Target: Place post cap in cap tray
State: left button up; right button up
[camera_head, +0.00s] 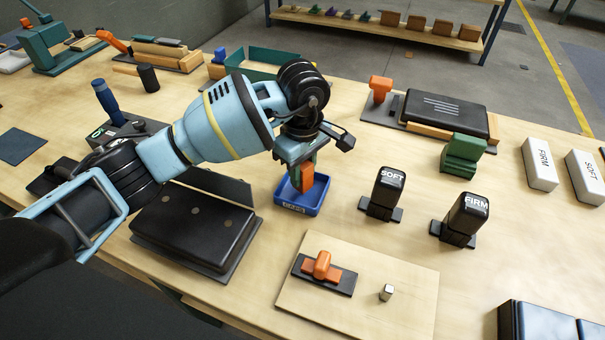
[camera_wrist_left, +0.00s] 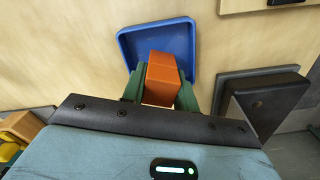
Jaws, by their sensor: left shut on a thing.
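The orange post cap (camera_head: 307,176) is held between the green fingers of my left gripper (camera_head: 301,180). The cap also shows in the left wrist view (camera_wrist_left: 160,78), with a finger on each side of it. The blue cap tray (camera_head: 298,208) stands on the bench directly below the gripper, a label on its front wall. In the left wrist view the tray's rim (camera_wrist_left: 124,38) surrounds the cap on its far side. I cannot tell whether the cap touches the tray floor. My right gripper is not in view.
A black padded plate (camera_head: 193,225) lies left of the tray. SOFT (camera_head: 390,190) and FIRM (camera_head: 465,214) black blocks stand to the right. A wooden board (camera_head: 400,270) in front bears an orange-handled piece (camera_head: 321,266) and a small metal part (camera_head: 386,293).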

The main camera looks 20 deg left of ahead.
pick_arm(q)
jog(key=shift+f, duration=0.95)
jog(key=shift+f, duration=0.15)
jog(key=o, duration=0.9)
jog(key=shift+o, duration=0.2)
notch_tip(320, 180, up, 12)
jog(key=shift+r, duration=0.2)
